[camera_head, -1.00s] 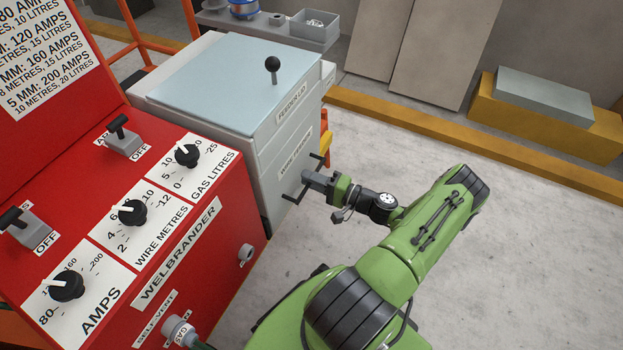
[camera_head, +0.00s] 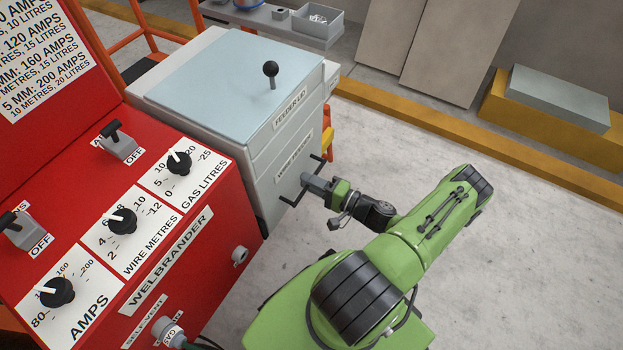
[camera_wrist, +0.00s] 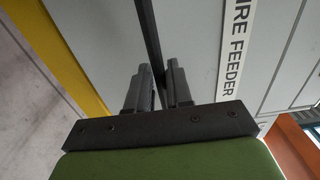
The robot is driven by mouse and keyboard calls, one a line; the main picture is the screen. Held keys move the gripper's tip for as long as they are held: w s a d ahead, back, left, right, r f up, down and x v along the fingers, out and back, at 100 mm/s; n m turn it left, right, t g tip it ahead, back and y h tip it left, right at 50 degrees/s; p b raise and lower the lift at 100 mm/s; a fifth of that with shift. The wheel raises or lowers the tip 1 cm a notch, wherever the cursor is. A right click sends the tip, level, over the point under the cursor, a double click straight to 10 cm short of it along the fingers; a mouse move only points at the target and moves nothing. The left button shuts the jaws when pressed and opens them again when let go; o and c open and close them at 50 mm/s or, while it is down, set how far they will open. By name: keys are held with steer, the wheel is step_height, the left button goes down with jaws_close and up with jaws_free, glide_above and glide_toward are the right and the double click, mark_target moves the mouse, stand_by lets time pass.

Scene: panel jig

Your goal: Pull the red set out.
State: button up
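The red set (camera_head: 215,265) is a red welding cabinet marked WELBRANDER at the left of the head view, with black knobs and switches. Beside it stands a grey box marked WIRE FEEDER (camera_head: 262,170), with a pale blue feeder lid on top. A dark bar handle (camera_head: 288,202) sticks out from the feeder's front. My gripper (camera_head: 305,183) is at the middle of this handle, not at the red set. In the wrist view, the fingers of my gripper (camera_wrist: 159,85) are close together on both sides of the handle (camera_wrist: 147,25), with little gap visible. The fingers partly hide it.
A gas connector (camera_head: 170,330) and a small round fitting (camera_head: 240,255) stick out from the red front. An orange rail (camera_head: 150,38) stands behind. Yellow kerb (camera_head: 420,125) and a yellow block (camera_head: 530,120) lie at the back right. The floor (camera_head: 520,260) at right is clear.

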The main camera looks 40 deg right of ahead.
steer(key=shift+o, duration=0.7)
steer(key=p+v, duration=0.1)
steer(key=v, duration=1.4)
steer(key=shift+s+d+p, duration=0.25)
steer(key=shift+s+p, duration=0.1)
steer(key=shift+p, duration=0.05)
